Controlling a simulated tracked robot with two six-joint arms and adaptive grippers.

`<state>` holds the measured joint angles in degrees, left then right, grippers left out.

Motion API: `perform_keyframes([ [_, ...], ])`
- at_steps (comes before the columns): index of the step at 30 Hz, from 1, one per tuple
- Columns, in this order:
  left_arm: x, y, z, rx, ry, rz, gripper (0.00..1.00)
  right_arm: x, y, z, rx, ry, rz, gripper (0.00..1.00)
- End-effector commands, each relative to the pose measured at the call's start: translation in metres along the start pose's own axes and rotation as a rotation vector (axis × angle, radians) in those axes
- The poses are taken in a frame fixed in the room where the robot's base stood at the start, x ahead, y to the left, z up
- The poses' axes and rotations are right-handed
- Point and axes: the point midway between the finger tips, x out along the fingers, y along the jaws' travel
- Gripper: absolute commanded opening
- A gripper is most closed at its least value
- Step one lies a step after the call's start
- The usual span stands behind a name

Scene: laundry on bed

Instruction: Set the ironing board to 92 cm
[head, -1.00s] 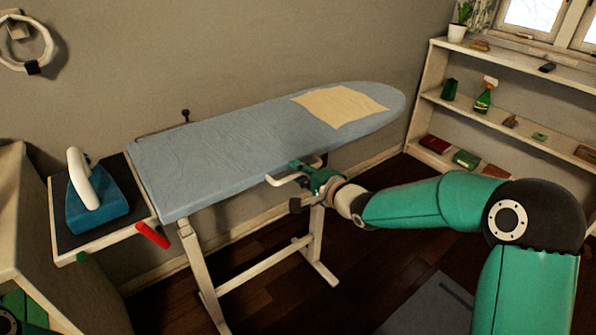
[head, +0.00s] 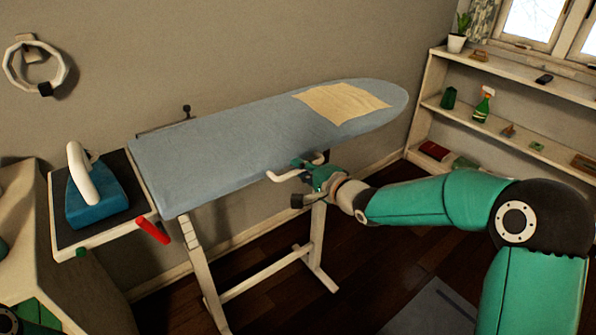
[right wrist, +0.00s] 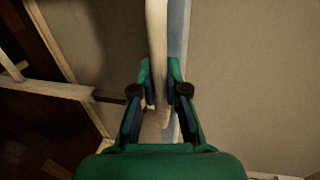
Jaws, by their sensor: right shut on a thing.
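The ironing board (head: 225,148) has a pale blue cover and stands on white legs (head: 314,240) along the wall. A red lever (head: 153,231) sticks out below its left end. My right gripper (head: 305,172) is at the board's front edge, shut on a white handle (head: 286,174) there. In the right wrist view the fingers (right wrist: 160,85) close around the white handle bar (right wrist: 157,45). My left gripper is not in view; only a dark bit of my own body shows at the lower left corner.
A blue iron (head: 95,200) stands on the dark rest (head: 125,180) at the board's left end. A yellow cloth (head: 342,103) lies on the board. A white shelf (head: 520,145) stands at the right. A white cabinet (head: 30,215) is at the lower left. The floor in front is mostly clear.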

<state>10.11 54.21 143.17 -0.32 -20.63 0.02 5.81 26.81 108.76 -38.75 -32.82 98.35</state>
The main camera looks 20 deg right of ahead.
Motion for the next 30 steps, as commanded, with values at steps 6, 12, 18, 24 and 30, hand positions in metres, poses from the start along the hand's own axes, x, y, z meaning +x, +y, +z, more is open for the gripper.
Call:
perform_keyframes([
  [6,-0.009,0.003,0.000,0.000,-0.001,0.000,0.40,-0.003,-0.018,-0.002,-0.003,0.003,-0.017,0.00],
  [12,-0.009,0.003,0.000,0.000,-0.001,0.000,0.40,-0.003,-0.018,-0.001,-0.004,0.003,-0.017,0.14],
  [18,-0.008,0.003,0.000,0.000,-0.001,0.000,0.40,-0.003,-0.017,-0.002,-0.003,0.003,-0.014,0.39],
  [24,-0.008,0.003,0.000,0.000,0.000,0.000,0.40,-0.003,-0.013,-0.001,-0.002,0.002,-0.007,0.39],
  [30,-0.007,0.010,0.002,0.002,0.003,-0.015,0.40,-0.013,-0.013,-0.001,-0.002,0.002,-0.004,0.39],
])
